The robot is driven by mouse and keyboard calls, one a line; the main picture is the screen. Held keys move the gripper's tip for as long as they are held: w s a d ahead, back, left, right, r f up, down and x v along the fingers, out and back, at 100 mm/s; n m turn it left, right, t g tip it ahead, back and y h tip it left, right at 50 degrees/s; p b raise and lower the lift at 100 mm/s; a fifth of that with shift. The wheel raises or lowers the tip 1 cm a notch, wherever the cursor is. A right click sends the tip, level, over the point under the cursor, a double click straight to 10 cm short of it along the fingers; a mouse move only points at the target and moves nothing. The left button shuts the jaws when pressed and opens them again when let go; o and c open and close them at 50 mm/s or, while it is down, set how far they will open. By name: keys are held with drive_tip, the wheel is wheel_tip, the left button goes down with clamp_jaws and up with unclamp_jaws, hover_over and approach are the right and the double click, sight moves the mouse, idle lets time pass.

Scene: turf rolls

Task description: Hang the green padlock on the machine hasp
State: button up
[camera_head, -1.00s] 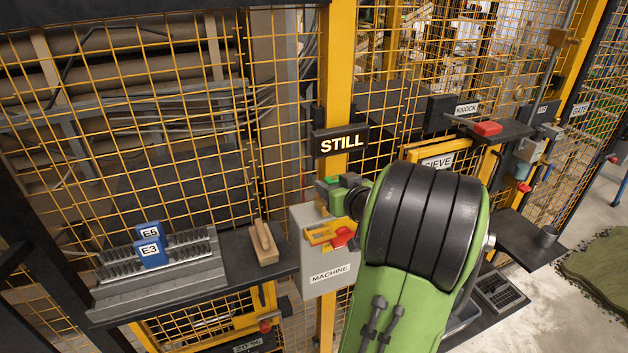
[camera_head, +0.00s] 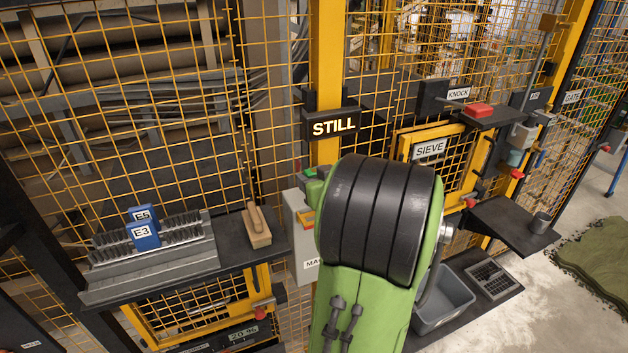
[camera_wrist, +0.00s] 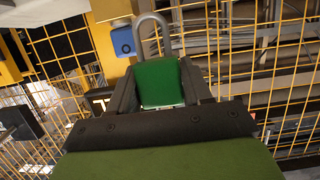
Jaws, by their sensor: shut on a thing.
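The green padlock (camera_wrist: 162,84) is held between the two black fingers of my gripper (camera_wrist: 162,90) in the wrist view. Its grey shackle (camera_wrist: 152,24) points up, away from the gripper, and its top is near the picture's upper edge. In the head view my arm hides the fingers and the padlock. The grey machine box (camera_head: 299,235) stands on the yellow post, and its right part and label are partly covered by my arm. The hasp cannot be made out clearly; only a small yellow-orange strip (camera_head: 308,219) shows on the box.
A dark shelf (camera_head: 262,262) at left holds a rack with blue tags E5 and E3 (camera_head: 143,236) and a wooden block (camera_head: 257,227). A lit STILL sign (camera_head: 333,127) is above the box. Yellow mesh fence lies behind. A blue-fronted block (camera_wrist: 123,40) is beside the shackle.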

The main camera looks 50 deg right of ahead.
drive_tip(key=shift+f+b, duration=1.85)
drive_tip(key=shift+f, duration=0.1)
drive_tip(key=shift+r, duration=0.15)
drive_tip(key=shift+b, duration=1.05)
drive_tip(key=shift+f+b, duration=2.6)
drive_tip(key=shift+b, duration=0.45)
drive_tip(key=o, duration=1.2)
drive_tip(key=shift+s+a, duration=0.1)
drive_tip(key=b+v, duration=0.1)
drive_tip(key=v, duration=1.4)
drive_tip(key=shift+s+a+r, duration=0.15)
drive_tip(key=shift+s+r, duration=0.1)
